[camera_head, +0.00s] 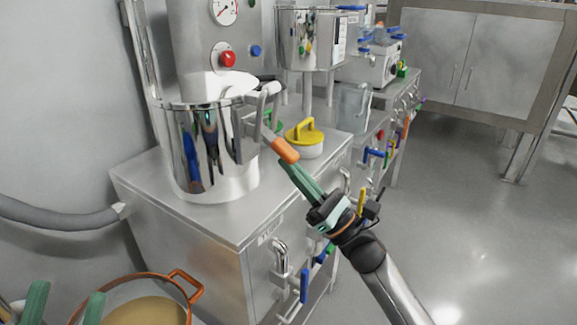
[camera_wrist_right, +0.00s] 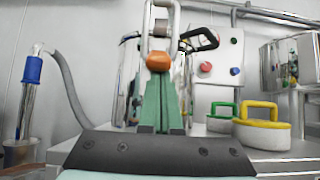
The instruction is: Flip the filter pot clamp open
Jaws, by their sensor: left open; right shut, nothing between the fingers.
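The filter pot (camera_head: 213,155) is a shiny steel cylinder on the steel cabinet, under a unit with a gauge. Its clamp (camera_head: 252,128) is a grey lever and loop on the pot's right side. The lever ends in an orange tip (camera_head: 284,150), pointing out and down to the right; the orange tip (camera_wrist_right: 158,61) also shows in the right wrist view. My right gripper (camera_head: 287,165) has its green fingers together, right at the orange tip; I cannot tell whether they touch. My left gripper (camera_head: 66,291) is open at the bottom left, away from the clamp.
A yellow-handled lid (camera_head: 305,138) sits on the cabinet right of the pot. A copper pan (camera_head: 187,283) with tan contents is at lower left. A grey hose (camera_head: 60,215) runs to the cabinet's left side. Blue-handled valves (camera_head: 304,285) stick out in front. Floor at right is clear.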

